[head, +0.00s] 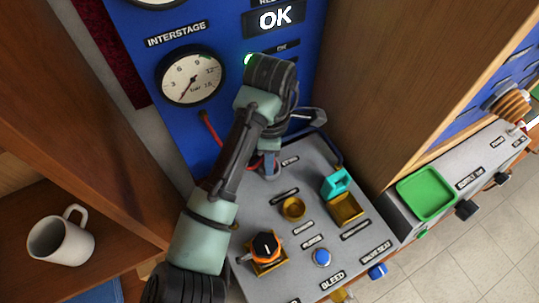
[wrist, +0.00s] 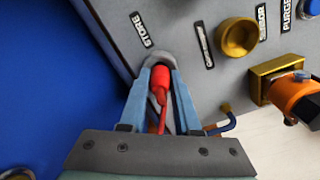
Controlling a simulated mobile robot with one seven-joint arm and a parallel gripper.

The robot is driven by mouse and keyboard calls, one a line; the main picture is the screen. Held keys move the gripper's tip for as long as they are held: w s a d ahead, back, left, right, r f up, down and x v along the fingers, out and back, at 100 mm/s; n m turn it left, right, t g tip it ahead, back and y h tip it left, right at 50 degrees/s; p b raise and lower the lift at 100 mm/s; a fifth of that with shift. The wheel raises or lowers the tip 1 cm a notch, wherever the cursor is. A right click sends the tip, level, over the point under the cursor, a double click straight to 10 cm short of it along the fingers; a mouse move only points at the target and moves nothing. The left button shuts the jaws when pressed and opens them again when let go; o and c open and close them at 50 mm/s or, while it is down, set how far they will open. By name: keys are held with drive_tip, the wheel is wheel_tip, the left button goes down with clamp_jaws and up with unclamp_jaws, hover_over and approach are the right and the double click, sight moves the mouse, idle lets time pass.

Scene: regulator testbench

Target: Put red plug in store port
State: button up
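The red plug (wrist: 160,80) shows in the wrist view between the two blue-grey fingers of my gripper (wrist: 161,72), which look shut on it. Its red cable (wrist: 163,120) runs back toward the wrist. The plug's front end is at a grey round rim beside the STORE label (wrist: 141,29); I cannot tell whether it is seated in the port. In the head view my gripper (head: 268,167) points down at the back of the grey panel, left of the STORE label (head: 290,160). The plug and port are hidden there by my arm.
The grey panel (head: 320,225) holds a gold ring (head: 293,208), a gold square socket (head: 345,210), a teal piece (head: 336,182), an orange-and-black knob (head: 265,246) and a blue button (head: 322,257). A blue gauge wall (head: 225,130) rises behind. A wooden side stands at right.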

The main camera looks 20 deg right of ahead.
drive_tip(key=o, duration=0.4)
drive_tip(key=shift+o, duration=0.2)
wheel_tip(320, 180, up, 12)
drive_tip(key=p, duration=0.3)
drive_tip(key=shift+r, duration=0.2)
drive_tip(key=shift+f, duration=0.1)
